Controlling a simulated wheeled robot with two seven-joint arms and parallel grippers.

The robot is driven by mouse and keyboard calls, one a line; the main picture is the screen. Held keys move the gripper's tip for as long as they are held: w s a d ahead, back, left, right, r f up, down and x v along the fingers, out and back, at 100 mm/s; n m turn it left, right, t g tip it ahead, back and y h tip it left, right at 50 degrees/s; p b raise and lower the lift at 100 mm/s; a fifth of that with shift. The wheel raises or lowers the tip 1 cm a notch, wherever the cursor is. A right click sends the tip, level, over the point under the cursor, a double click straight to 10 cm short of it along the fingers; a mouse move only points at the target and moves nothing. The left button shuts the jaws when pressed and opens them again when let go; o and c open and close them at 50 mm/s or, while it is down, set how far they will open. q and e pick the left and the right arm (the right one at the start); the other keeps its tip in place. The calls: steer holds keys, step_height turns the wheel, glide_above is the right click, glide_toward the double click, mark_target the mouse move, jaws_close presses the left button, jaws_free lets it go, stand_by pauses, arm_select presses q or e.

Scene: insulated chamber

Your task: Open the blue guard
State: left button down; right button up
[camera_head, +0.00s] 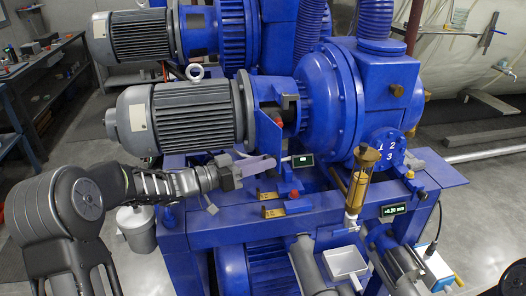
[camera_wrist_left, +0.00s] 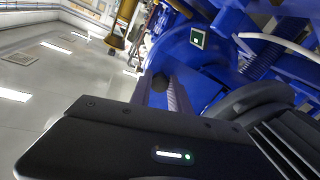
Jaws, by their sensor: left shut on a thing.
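The blue guard (camera_head: 268,136) is a flat blue plate at the coupling between the grey motor and the round blue pump housing. Its upper edge is near the shaft and it stands steeply tilted. My left gripper (camera_head: 268,163) reaches in from the left, with its fingertips at the guard's lower edge. In the left wrist view, the fingers (camera_wrist_left: 166,98) are close together around a dark rounded knob (camera_wrist_left: 159,84), which seems to be the guard's handle. The fingers hide part of it. My right gripper is not in view.
Brass blocks (camera_head: 272,211) lie on the blue base frame in front. A brass-and-glass oiler (camera_head: 358,185) stands farther right. The grey motor (camera_head: 195,115) is behind my arm.

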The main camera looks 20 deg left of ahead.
arm_select(q)
steer(key=shift+a+m+g+h, duration=0.3)
steer(key=shift+g, duration=0.1)
steer(key=shift+r, duration=0.1)
steer(key=c, duration=1.2)
jaws_free()
steer(key=shift+s, duration=0.15)
steer(key=b+v, duration=0.1)
steer(key=v, duration=0.6)
steer(key=shift+s+a, duration=0.2)
steer(key=shift+a, duration=0.05)
